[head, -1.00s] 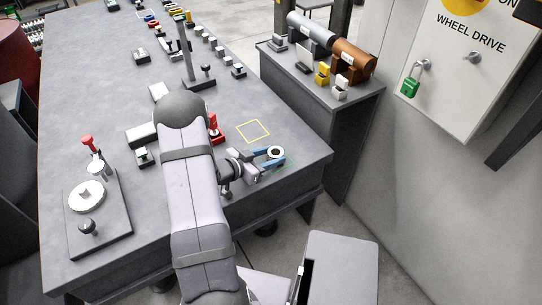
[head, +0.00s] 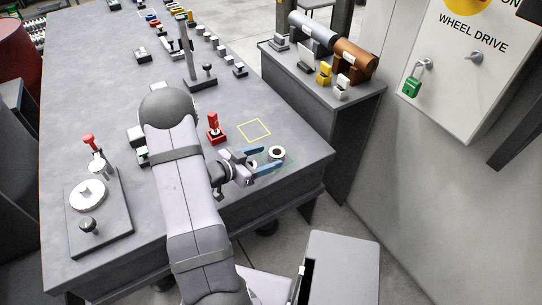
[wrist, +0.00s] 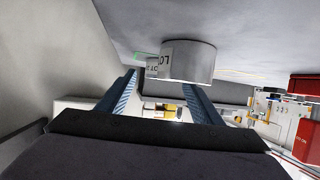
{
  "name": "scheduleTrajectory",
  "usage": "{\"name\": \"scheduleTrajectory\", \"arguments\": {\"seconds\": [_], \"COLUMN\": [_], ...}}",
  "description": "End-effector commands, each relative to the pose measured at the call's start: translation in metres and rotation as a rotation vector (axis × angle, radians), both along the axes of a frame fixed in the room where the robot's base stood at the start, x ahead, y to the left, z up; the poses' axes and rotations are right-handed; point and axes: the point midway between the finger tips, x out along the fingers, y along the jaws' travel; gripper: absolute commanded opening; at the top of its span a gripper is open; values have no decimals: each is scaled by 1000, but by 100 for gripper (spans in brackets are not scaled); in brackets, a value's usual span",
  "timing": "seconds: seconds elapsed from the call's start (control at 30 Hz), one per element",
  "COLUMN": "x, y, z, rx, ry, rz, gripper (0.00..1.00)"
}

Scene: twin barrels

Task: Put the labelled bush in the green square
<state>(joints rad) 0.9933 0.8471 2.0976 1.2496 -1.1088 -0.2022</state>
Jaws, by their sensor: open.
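The labelled bush (head: 277,153), a pale ring with a dark bore, stands upright near the table's right front edge. Thin green lines of the green square (head: 291,161) show around its near side; I cannot tell whether it is wholly inside. My gripper (head: 271,158) has blue fingers, open and pointing right towards the bush. In the wrist view, which looks upside down, a large bush with a label (wrist: 188,62) is ahead of the fingers. A smaller labelled cylinder (wrist: 152,66) shows farther left there. A small pale shape between the fingers in the head view is unclear.
An empty yellow square (head: 254,130) lies just behind. A red toggle-like part (head: 213,128) stands left of it. A fixture with a red handle (head: 88,195) is at the left. A side bench (head: 352,92) stands to the right, beyond a gap.

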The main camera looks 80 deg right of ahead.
Motion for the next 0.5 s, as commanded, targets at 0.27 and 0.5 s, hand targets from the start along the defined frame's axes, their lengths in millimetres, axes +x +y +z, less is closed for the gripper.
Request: {"name": "scheduleTrajectory", "arguments": {"seconds": [0.27, 0.5], "x": [28, 41], "y": [39, 61], "z": [20, 30], "rx": [-1, 1], "ry": [-2, 0], "rz": [6, 2], "gripper": [60, 60]}}
